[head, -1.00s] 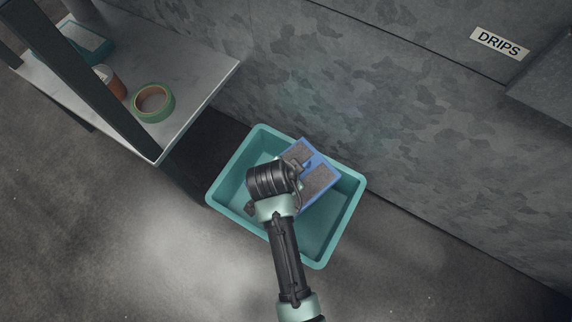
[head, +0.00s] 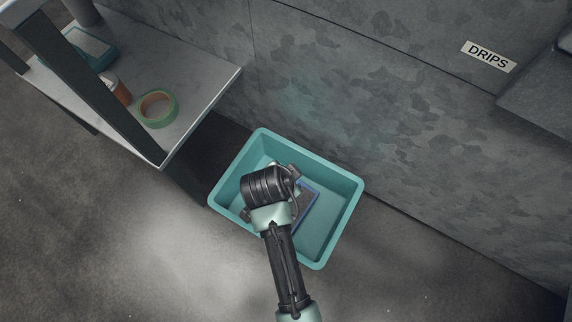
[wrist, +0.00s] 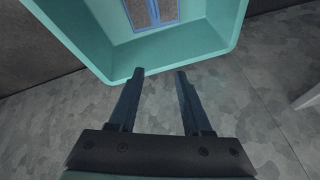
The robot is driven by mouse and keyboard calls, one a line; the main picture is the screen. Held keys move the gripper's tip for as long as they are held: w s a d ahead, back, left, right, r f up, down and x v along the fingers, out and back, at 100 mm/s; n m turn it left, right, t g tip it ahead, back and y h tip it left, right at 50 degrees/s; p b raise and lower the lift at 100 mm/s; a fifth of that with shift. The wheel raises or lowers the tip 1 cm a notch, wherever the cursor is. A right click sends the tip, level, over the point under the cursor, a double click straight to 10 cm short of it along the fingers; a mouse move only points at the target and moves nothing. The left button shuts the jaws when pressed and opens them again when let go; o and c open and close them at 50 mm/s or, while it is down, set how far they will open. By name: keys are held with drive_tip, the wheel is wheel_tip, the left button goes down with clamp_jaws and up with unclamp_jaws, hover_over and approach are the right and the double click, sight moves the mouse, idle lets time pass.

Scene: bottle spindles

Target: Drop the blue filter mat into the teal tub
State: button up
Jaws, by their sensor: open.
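The blue filter mat (head: 308,207), blue-edged with grey-brown panels, lies inside the teal tub (head: 340,233), low down towards its floor. My arm hides its left part in the head view. In the wrist view part of the mat (wrist: 151,12) shows inside the tub (wrist: 180,47), at the top of the picture. My gripper (wrist: 158,74) is open, with nothing between its two dark fingers. It is over the tub in the head view and apart from the mat.
A grey shelf (head: 205,98) stands at the upper left, holding a green tape roll (head: 157,108), an orange-brown container (head: 119,90) and a teal tray (head: 101,52). A grey wall with a DRIPS sign (head: 488,56) rises behind the tub. Floor in front is clear.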

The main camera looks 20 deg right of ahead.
drive_tip(key=p+v, duration=0.4)
drive_tip(key=v, duration=0.5)
drive_tip(key=shift+r+p, duration=0.15)
drive_tip(key=shift+p, duration=0.15)
drive_tip(key=shift+s, duration=0.1)
drive_tip(key=w+a+r+n+t+p, duration=0.1)
drive_tip(key=w+a+r+n+t, duration=0.15)
drive_tip(key=w+r+t, duration=0.75)
drive_tip(key=w+a+r+n+t+y+p, duration=0.1)
drive_tip(key=w+r+n+t, duration=0.2)
drive_tip(key=r, duration=1.2)
drive_tip(key=w+a+r+n+y, duration=0.15)
drive_tip(key=w+r, duration=0.35)
drive_tip(key=r, duration=1.1)
drive_tip(key=s+a+r+n+t+p, duration=0.1)
drive_tip(key=s+r+n+t+p, duration=0.25)
drive_tip(key=r, duration=0.75)
drive_tip(key=s+a+r+n+t+y, duration=0.15)
drive_tip(key=s+r+t, duration=0.35)
drive_tip(key=r, duration=0.6)
drive_tip(key=s+r+n+t+p, duration=0.1)
drive_tip(key=s+r+n+t, duration=0.3)
drive_tip(key=r, duration=0.8)
wheel_tip(320, 180, up, 34)
drive_tip(key=s+m+g+p, duration=0.1)
drive_tip(key=p, duration=3.4)
drive_tip(key=shift+a+g, duration=0.3)
drive_tip(key=shift+g, duration=0.05)
